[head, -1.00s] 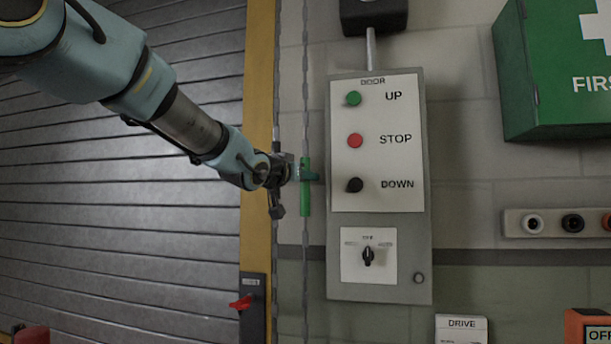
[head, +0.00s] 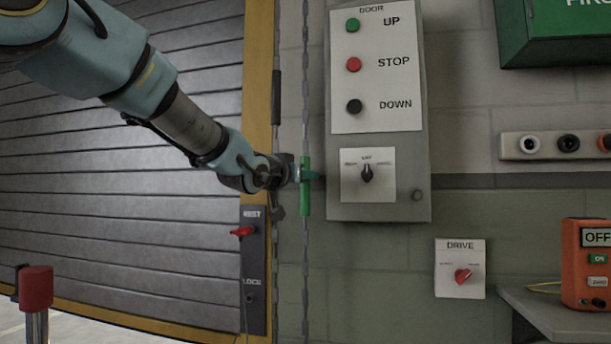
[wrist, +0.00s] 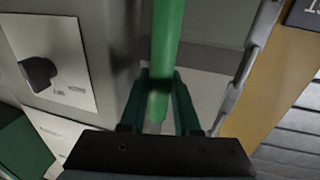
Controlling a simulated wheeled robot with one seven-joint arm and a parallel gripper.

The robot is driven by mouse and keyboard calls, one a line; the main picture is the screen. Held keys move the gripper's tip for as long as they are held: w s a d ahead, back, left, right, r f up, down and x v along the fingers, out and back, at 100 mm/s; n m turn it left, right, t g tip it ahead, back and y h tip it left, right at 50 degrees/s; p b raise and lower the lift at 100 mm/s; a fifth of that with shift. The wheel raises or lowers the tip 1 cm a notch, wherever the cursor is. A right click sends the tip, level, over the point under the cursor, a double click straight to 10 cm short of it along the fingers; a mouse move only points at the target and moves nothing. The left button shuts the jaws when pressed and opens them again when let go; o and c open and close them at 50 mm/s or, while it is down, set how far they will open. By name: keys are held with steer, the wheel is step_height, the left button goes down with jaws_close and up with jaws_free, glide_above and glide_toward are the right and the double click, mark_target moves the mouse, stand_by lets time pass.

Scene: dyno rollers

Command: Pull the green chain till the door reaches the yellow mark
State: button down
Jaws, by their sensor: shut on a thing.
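The green chain part, a bright green sleeve (head: 305,202) on a grey hanging chain, stands upright just left of the door control box. My gripper (head: 303,174) is shut around it, level with the box's rotary switch. In the wrist view the green sleeve (wrist: 167,45) runs between the two fingers of my gripper (wrist: 160,82). The door (head: 110,190) is a grey slatted shutter at the left. An ochre-yellow band (head: 120,317) runs along its bottom, with pale floor below. I cannot make out a separate yellow mark.
The control box (head: 377,115) is close right of my gripper. A second grey chain (head: 277,140) hangs to the left, by the ochre door post (head: 257,100). Below are a REST/LOCK plate (head: 253,285) with a red lever, a DRIVE switch (head: 460,268) and an orange box (head: 588,262).

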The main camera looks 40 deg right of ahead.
steer(key=shift+f, duration=0.25)
steer(key=c, duration=0.6)
jaws_free()
steer(key=shift+r, duration=0.2)
steer(key=shift+c, duration=0.2)
steer(key=v, duration=1)
steer(key=shift+a, duration=0.4)
